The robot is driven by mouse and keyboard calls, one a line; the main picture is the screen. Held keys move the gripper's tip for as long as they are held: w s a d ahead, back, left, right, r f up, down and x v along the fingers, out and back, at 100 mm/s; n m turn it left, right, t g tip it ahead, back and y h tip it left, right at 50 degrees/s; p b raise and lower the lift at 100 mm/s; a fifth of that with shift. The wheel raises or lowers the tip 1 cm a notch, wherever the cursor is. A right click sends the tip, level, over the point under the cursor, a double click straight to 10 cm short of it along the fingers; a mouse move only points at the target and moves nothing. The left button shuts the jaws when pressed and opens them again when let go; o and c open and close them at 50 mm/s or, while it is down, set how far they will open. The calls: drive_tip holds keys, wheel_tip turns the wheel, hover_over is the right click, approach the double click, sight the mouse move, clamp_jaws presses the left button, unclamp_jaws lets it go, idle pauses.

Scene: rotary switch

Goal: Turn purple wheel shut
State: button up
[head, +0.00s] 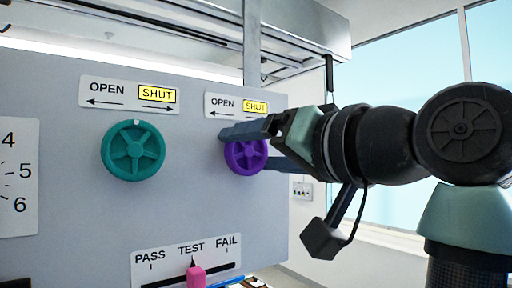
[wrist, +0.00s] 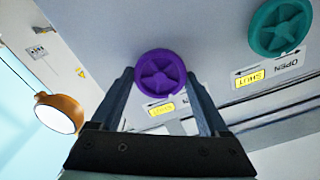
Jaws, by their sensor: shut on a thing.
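The purple wheel (head: 246,156) is on the grey panel at the right, below a label with OPEN, a yellow-marked SHUT and arrows. My gripper (head: 252,146) reaches it from the right, with one finger across its upper part and the other behind its lower right. In the wrist view the purple wheel (wrist: 160,73) sits between the two fingertips (wrist: 160,82), one on each side. My gripper is shut on the wheel's rim. A small pale mark shows at the rim near the right finger in the wrist view. The upper part of the wheel is hidden in the head view.
A teal wheel (head: 133,150) with its own OPEN/SHUT label is left of the purple one. A pink slider (head: 196,275) stands at TEST below. An orange-rimmed round thing (wrist: 60,112) shows at left in the wrist view. The panel's right edge is close to the purple wheel.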

drive_tip(key=shift+r+m, duration=0.15)
drive_tip(key=shift+m, duration=0.35)
drive_tip(key=o, duration=1.2)
drive_tip(key=shift+o, duration=0.2)
